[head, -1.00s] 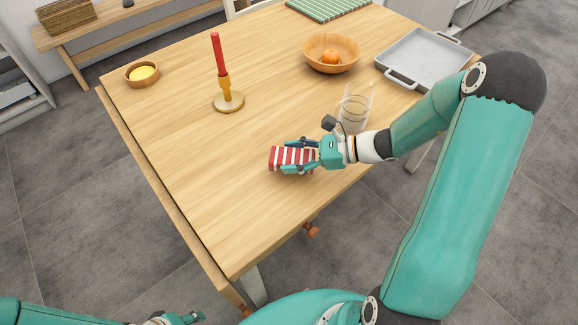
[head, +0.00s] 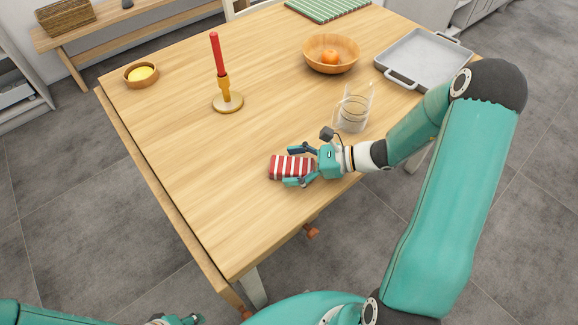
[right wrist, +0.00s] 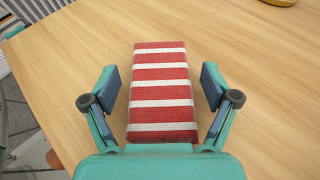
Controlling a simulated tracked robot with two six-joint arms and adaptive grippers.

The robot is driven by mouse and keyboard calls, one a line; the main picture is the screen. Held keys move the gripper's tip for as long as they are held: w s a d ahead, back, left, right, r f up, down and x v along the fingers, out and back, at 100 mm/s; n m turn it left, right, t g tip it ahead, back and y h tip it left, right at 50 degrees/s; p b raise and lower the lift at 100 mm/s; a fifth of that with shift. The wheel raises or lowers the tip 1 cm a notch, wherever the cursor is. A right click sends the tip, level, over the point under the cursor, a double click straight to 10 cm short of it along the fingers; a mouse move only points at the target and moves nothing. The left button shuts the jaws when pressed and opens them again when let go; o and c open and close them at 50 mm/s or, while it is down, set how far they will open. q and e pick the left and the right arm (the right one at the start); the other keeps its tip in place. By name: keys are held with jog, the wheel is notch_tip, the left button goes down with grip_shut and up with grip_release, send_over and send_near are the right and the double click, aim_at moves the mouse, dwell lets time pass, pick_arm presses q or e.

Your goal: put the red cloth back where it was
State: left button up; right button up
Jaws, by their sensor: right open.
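The red cloth (head: 289,167), folded into a block with white stripes, lies on the wooden table near its front edge. It also shows in the right wrist view (right wrist: 163,88), between the two fingers with a gap on each side. My right gripper (head: 296,167) is open around the cloth, and its fingers (right wrist: 163,85) do not touch it. My left gripper (head: 180,319) is at the bottom left edge of the head view, below the table; only a small part shows and its jaws cannot be made out.
A glass (head: 354,108) stands close behind my right wrist. A candle holder (head: 228,101) with a red candle, a small bowl (head: 141,82), a wooden bowl with an orange fruit (head: 331,67) and a grey tray (head: 425,58) stand farther back. The table's left-front area is clear.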

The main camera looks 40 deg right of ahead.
jog(key=shift+r, duration=0.2)
jog(key=v, duration=1.2)
jog(key=shift+f, duration=0.15)
